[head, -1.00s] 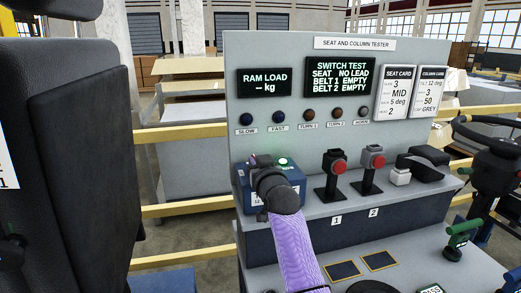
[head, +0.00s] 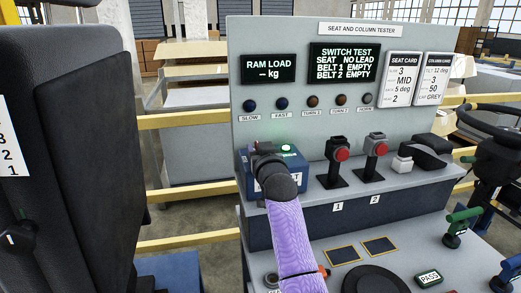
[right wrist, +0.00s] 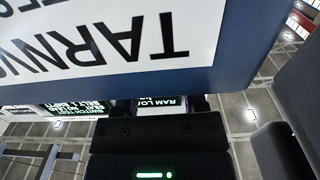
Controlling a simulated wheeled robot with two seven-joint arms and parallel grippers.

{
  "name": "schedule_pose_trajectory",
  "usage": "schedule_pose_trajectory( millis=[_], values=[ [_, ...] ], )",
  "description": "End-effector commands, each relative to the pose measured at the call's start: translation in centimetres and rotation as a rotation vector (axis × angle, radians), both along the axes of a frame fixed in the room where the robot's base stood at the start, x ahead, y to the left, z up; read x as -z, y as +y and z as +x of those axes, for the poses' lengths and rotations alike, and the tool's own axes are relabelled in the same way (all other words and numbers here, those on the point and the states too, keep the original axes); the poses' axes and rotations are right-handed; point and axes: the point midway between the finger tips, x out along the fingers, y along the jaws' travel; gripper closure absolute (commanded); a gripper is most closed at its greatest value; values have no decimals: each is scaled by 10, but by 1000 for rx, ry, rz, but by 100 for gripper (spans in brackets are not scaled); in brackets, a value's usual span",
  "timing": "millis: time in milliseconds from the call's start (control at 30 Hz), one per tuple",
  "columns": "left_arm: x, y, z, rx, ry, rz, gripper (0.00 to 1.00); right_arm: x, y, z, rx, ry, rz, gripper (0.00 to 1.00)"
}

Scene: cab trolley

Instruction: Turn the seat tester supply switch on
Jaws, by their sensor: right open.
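The seat tester supply box (head: 293,181) is a blue box at the left end of the console ledge. A lit green light (head: 286,148) shows on its top. My right gripper (head: 258,150) is at the box's top left, and its wrist covers much of the box front. The switch itself is hidden or too small to make out. In the right wrist view, the box's white label (right wrist: 95,40) appears upside down and very close. There my right gripper (right wrist: 160,105) is open, its fingers apart with nothing seen between them. My left gripper is not in view.
The grey tester panel (head: 430,115) stands behind, with a RAM LOAD screen (head: 268,68) and a SWITCH TEST screen (head: 344,64). A black seat (head: 85,130) fills the left side.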

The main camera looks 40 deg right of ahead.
Motion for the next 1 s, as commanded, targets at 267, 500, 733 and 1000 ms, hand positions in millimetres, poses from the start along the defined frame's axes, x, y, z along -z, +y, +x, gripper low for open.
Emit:
schedule_pose_trajectory(
  millis=[267,500,733,1000],
  values=[
    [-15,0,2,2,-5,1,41,-2,18,-31,-1,1,0,46],
    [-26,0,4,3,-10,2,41,-1,43,-75,-1,0,1,46],
    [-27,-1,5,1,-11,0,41,0,50,-87,0,0,0,46],
    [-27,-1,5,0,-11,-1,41,0,49,-86,0,0,0,46]
  ],
)
